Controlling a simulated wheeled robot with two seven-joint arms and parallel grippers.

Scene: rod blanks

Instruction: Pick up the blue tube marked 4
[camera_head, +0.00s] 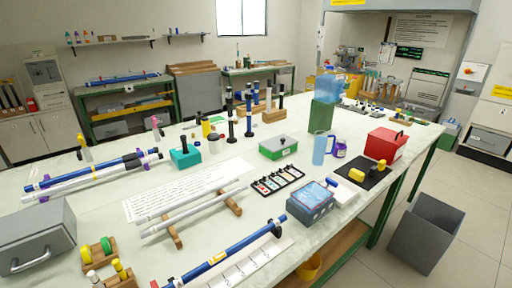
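A long blue tube (240,244) lies at the front of the bench, running from the lower left up to the right. It has white bands and a yellow patch near its lower end, and a black support near its upper end. Another blue tube (88,173) lies at the left beside a white tube (72,184), with black and purple parts at the right ends. I cannot read a number on either blue tube. Neither of my grippers shows in the head view.
Pale tubes (195,212) lie on wooden supports behind the front blue tube. A grey box (36,237) stands at the left, and a blue-lidded container (311,202) right of the front tube. Upright dark tubes (249,112) stand farther back. A grey bin (421,232) is on the floor.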

